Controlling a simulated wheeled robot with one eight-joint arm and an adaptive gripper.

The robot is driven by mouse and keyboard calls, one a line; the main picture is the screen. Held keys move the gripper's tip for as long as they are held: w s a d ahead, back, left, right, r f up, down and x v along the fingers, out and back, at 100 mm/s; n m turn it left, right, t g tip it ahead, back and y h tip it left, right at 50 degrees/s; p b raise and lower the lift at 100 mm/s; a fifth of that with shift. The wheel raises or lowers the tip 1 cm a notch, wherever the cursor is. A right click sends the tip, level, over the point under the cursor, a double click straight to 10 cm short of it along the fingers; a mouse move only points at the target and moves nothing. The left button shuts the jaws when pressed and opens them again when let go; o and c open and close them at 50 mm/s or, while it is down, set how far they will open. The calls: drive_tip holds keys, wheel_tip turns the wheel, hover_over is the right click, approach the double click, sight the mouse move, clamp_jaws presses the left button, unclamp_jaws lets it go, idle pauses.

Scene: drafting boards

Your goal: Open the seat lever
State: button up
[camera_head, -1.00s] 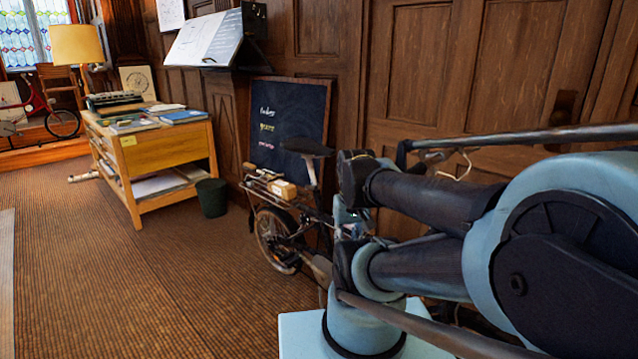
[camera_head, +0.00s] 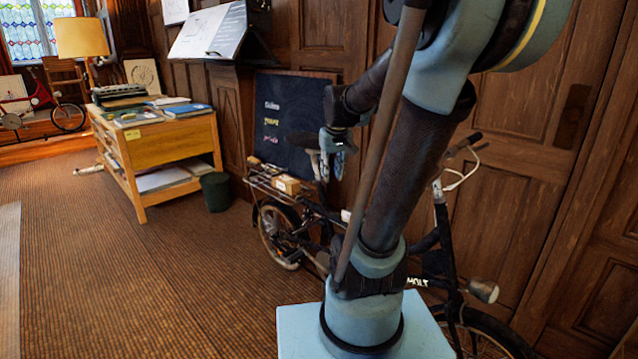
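A black bicycle (camera_head: 444,252) stands along the panelled wall, partly behind my arm. Its dark saddle (camera_head: 303,141) is left of my arm, with the wooden block (camera_head: 287,185) on the rear rack below it. The seat lever cannot be made out; the seat post area is small and partly covered by my gripper. My gripper (camera_head: 324,165) points down beside the saddle and seat post, seemingly close to them. Whether it touches them, and whether its fingers are open or shut, I cannot tell.
A chalkboard (camera_head: 285,110) leans on the wall behind the bicycle. A dark green bin (camera_head: 215,192) and a wooden desk (camera_head: 165,150) stand to the left. The handlebar (camera_head: 463,146) and headlight (camera_head: 484,291) stick out right of my arm. The carpet (camera_head: 130,270) at left is clear.

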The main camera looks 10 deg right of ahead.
drive_tip(key=n+t, duration=0.1)
approach(316, 183)
drive_tip(key=f, duration=0.4)
drive_tip(key=w+d+f, duration=0.1)
drive_tip(key=f, duration=0.1)
drive_tip(key=shift+f, duration=0.25)
idle(0.5)
clamp_jaws()
